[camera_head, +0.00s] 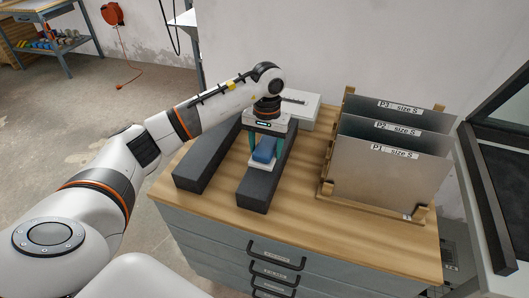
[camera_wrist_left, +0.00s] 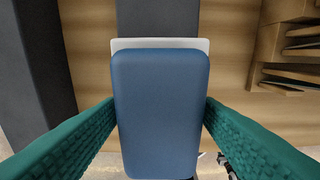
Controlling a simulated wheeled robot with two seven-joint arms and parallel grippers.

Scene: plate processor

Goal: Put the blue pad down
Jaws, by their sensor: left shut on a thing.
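The blue pad (camera_head: 264,150) is between the teal fingers of my left gripper (camera_head: 264,150), just over the right dark block (camera_head: 262,186) on the wooden cabinet top. A white plate (camera_head: 262,166) shows under the pad. In the left wrist view the pad (camera_wrist_left: 160,110) fills the middle, with my left gripper's fingers (camera_wrist_left: 160,120) touching both its sides. The white plate's edge (camera_wrist_left: 160,43) shows beyond it, above the dark block (camera_wrist_left: 158,18). I cannot tell whether the plate touches the block. My right gripper is not in view.
A second dark block (camera_head: 207,158) lies parallel on the left. A wooden rack (camera_head: 328,187) with several labelled metal plates (camera_head: 390,165) stands on the right. A white box (camera_head: 300,108) is behind the gripper. The front right of the cabinet top (camera_head: 350,232) is clear.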

